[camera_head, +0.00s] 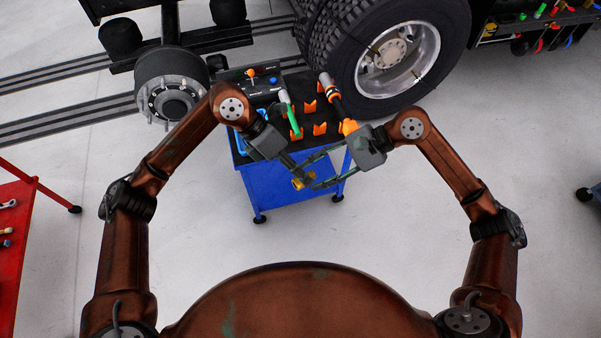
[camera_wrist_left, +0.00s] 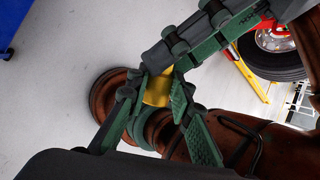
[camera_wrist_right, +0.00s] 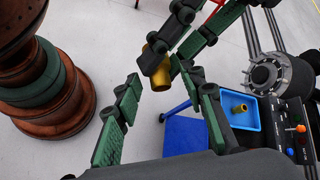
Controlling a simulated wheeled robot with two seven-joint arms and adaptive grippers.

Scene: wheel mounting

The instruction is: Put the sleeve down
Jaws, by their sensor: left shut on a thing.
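The gold sleeve (camera_head: 298,184) is in the fingertips of my left gripper (camera_head: 303,178), in the air over the near edge of the blue cart (camera_head: 290,195). In the left wrist view the sleeve (camera_wrist_left: 158,90) sits between the left fingers. In the right wrist view the sleeve (camera_wrist_right: 156,68) hangs from the left gripper, which comes in from the top. My right gripper (camera_head: 315,168) is close beside it, its fingers apart. Whether a right finger touches the sleeve is unclear. A blue tray (camera_wrist_right: 252,123) on the cart holds another small gold piece (camera_wrist_right: 239,107).
The cart's black top (camera_head: 310,152) carries orange holders (camera_head: 319,128), a green-handled tool (camera_head: 293,118) and an orange-and-black tool (camera_head: 334,97). A large tyre (camera_head: 340,60) stands behind it, and a bare hub (camera_head: 172,88) is at the left. A red cart (camera_head: 18,235) stands far left.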

